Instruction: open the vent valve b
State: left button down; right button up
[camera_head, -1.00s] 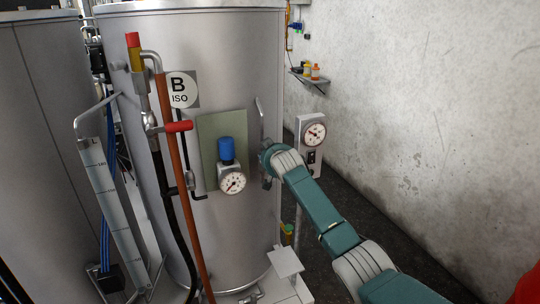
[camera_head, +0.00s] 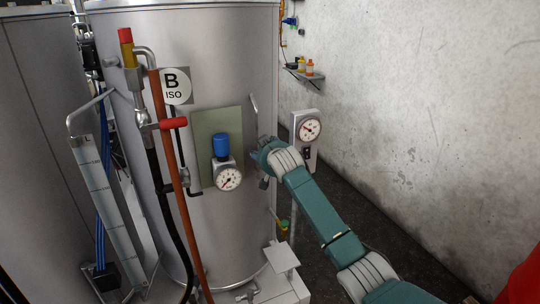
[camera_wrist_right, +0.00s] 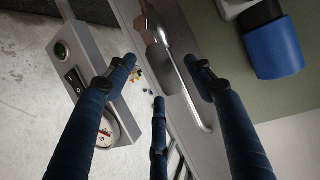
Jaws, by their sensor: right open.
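The grey tank marked B (camera_head: 225,60) stands in the middle of the head view. At its left is a valve with a red lever (camera_head: 173,123) pointing right; no label shows which valve is vent valve b. A blue-capped regulator (camera_head: 221,146) with a round gauge (camera_head: 228,179) sits on a green plate. A thin metal handle (camera_head: 254,118) is on the tank's right side; it also shows in the right wrist view (camera_wrist_right: 183,75). My right gripper (camera_head: 262,165) is just below this handle. Its fingers (camera_wrist_right: 160,75) are spread, with nothing held. My left gripper is out of view.
A grey gauge box (camera_head: 305,127) stands right of the tank, close to my right gripper. A copper-coloured pipe (camera_head: 175,180) and a sight tube (camera_head: 108,195) run down the left. A wall shelf (camera_head: 305,74) holds small bottles.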

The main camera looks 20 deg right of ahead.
jog(key=v, duration=0.8)
jog(key=s+a+f+n+g+b, duration=0.15)
jog(key=s+f, duration=0.25)
jog(key=f, duration=1)
jog(key=s+f+g+y, duration=0.15)
jog(key=s+f, duration=0.25)
jog(key=f, duration=1)
jog(key=s+a+f+n+g+b, duration=0.15)
jog(key=s+f, duration=0.35)
jog(key=f, duration=0.9)
jog(key=s+a+f+g, duration=0.2)
jog(key=s+f+g, duration=0.1)
jog(key=s+f, duration=1.45)
jog(key=s+a+f+g, duration=0.1)
jog(key=s+f, duration=0.4)
jog(key=s, duration=0.7)
jog(key=s+a+f+n+g+y+b, duration=0.1)
jog(key=s+f, duration=0.4)
jog(key=s, duration=0.8)
jog(key=s+a+f+g, duration=0.2)
jog(key=s+f, duration=0.4)
jog(key=s, duration=0.7)
jog(key=shift+n+g, duration=0.3)
jog(key=shift+g, duration=0.15)
